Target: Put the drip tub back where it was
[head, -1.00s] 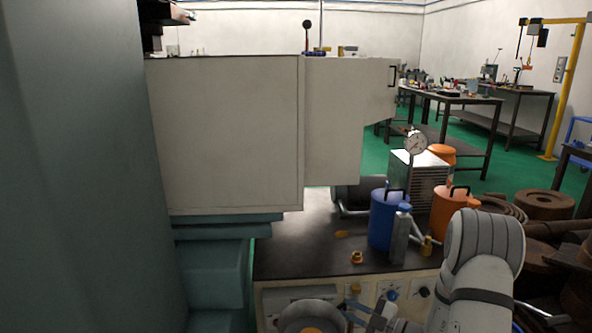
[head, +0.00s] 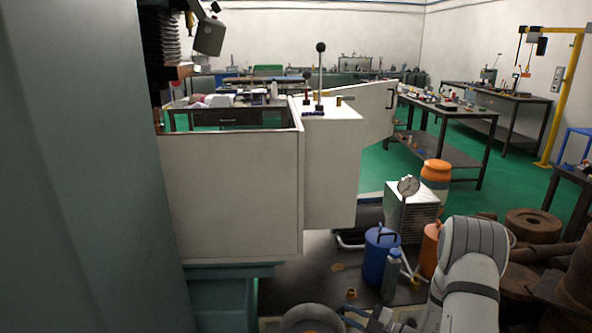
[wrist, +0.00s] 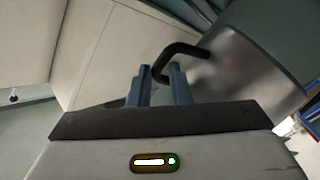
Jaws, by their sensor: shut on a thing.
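In the wrist view, my gripper (wrist: 164,76) is shut on a black curved handle (wrist: 182,50). The handle joins a smooth grey metal body (wrist: 250,72) at the upper right, which appears to be the drip tub. Only part of this body shows, and its rim and contents are hidden. In the head view, my arm fills the lower right and bottom edge. Neither the gripper's fingers nor the held tub can be made out clearly there.
A large pale machine enclosure (head: 230,195) stands in front. Blue (head: 378,255) and orange (head: 430,250) cans and a grey bottle (head: 391,275) crowd the dark surface (head: 315,272) beside my arm. Rusty round parts (head: 532,226) lie at right.

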